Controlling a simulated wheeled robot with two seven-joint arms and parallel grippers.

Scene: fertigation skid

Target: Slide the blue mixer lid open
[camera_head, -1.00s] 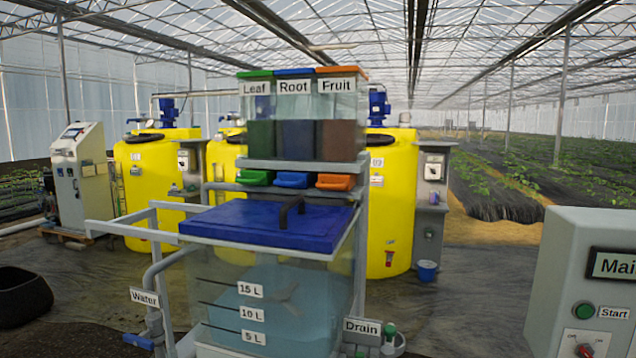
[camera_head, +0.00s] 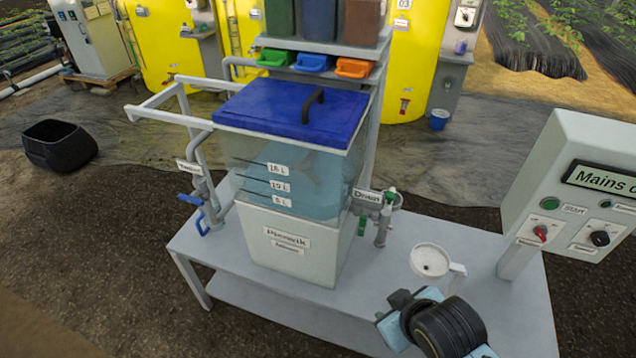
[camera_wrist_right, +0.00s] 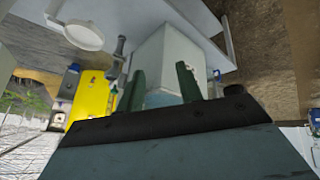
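The blue mixer lid (camera_head: 275,108) lies flat over the top of the clear tank (camera_head: 300,172), with a dark arched handle (camera_head: 313,104) on its right part. Grey rails (camera_head: 165,100) extend left from the lid. The lid covers the tank top. My right gripper (camera_head: 408,312) is low at the front right, over the table and well apart from the lid. In the right wrist view its two green fingers (camera_wrist_right: 160,88) stand apart with nothing between them; the tank's pale base (camera_wrist_right: 165,55) is beyond. My left gripper is not in view.
The tank stands on a grey table (camera_head: 220,292). A drain valve (camera_head: 383,222) and a white round cup (camera_head: 430,260) are to its right. A control panel (camera_head: 580,190) stands at the right. Orange, blue and green drawers (camera_head: 314,63) sit just behind the lid.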

